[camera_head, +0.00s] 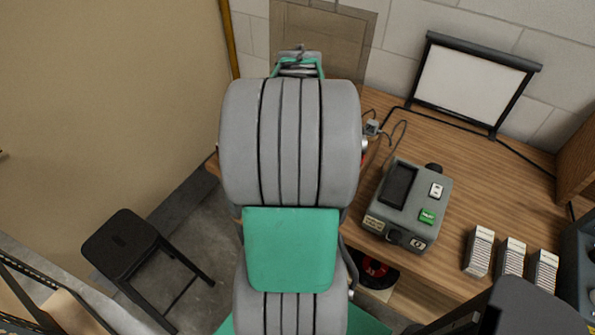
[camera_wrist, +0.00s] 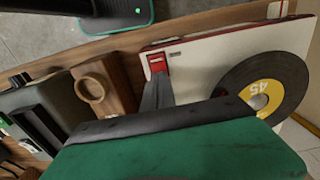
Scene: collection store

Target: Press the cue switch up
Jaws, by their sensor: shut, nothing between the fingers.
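In the wrist view a small red switch (camera_wrist: 159,63) sits on a cream panel (camera_wrist: 197,60) with a red edge, beside a black record (camera_wrist: 288,75) with a yellow label marked 45. I take this as the cue switch, though I can read no label naming it. My gripper (camera_wrist: 157,82) is shut and empty. Its narrow grey tips lie just below the red switch in the picture; I cannot tell whether they touch it. The tips hide part of the panel. In the head view my arm covers this area, and the red switch cannot be made out.
On the wooden table (camera_head: 462,145) stands a grey box (camera_head: 410,178) with a white switch (camera_head: 436,190) and a green button (camera_head: 427,216). Several striped blocks stand to its right. A black stool (camera_head: 120,244) is on the floor at left.

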